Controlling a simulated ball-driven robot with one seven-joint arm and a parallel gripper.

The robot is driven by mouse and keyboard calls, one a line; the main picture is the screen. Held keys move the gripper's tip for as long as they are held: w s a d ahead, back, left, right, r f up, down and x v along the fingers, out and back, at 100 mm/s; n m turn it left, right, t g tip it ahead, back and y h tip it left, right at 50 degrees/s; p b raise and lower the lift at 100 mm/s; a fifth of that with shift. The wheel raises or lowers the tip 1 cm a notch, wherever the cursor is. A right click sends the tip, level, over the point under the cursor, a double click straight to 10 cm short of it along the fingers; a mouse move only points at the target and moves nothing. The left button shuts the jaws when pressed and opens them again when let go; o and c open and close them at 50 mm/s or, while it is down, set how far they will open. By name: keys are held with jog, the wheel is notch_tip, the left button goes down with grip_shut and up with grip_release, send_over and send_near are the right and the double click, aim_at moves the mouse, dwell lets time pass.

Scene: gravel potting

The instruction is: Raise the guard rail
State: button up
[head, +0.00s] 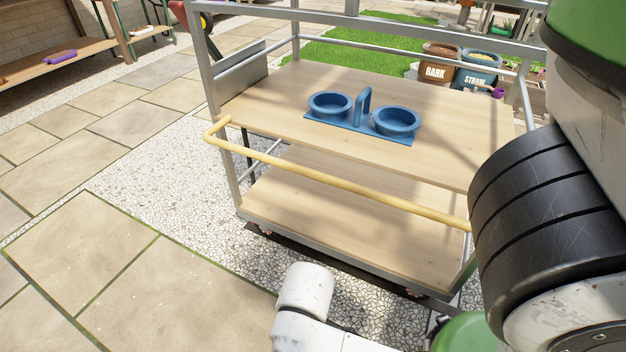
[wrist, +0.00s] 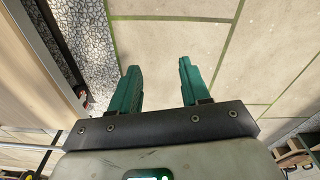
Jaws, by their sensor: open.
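The guard rail (head: 340,180) is a pale yellow bar along the near side of a wooden trolley in the head view. It slants across the picture, lying in front of and below the upper deck's near edge. Its left end bends back toward the trolley frame; its right end runs behind my arm. My gripper (wrist: 159,68) shows in the wrist view with two green fingers apart and nothing between them. Paving lies beyond the fingers. The head view does not show the gripper. I cannot identify the rail for certain in the wrist view.
The trolley's upper deck (head: 275,95) holds a blue caddy (head: 362,115) with two round cups and a handle. The lower deck (head: 300,215) is bare where visible. Bark (head: 438,65) and straw (head: 477,70) tubs stand behind. Open paving (head: 80,255) lies left of the trolley.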

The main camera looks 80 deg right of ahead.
jog(key=d+h, duration=0.1)
jog(key=d, duration=0.1)
jog(key=m+g+h+p, duration=0.6)
jog(key=g+h+p, duration=0.55)
jog(key=p, duration=0.25)
send_near(321, 180)
jog(key=x, duration=0.2)
jog(key=shift+t, duration=0.45)
jog(key=b+x, duration=0.1)
jog(key=x, duration=0.9)
jog(key=shift+s+d+r+b, duration=0.15)
jog(key=shift+s+d+b, duration=0.1)
jog(key=shift+s+b, duration=0.15)
jog(key=shift+c, duration=0.2)
grip_shut()
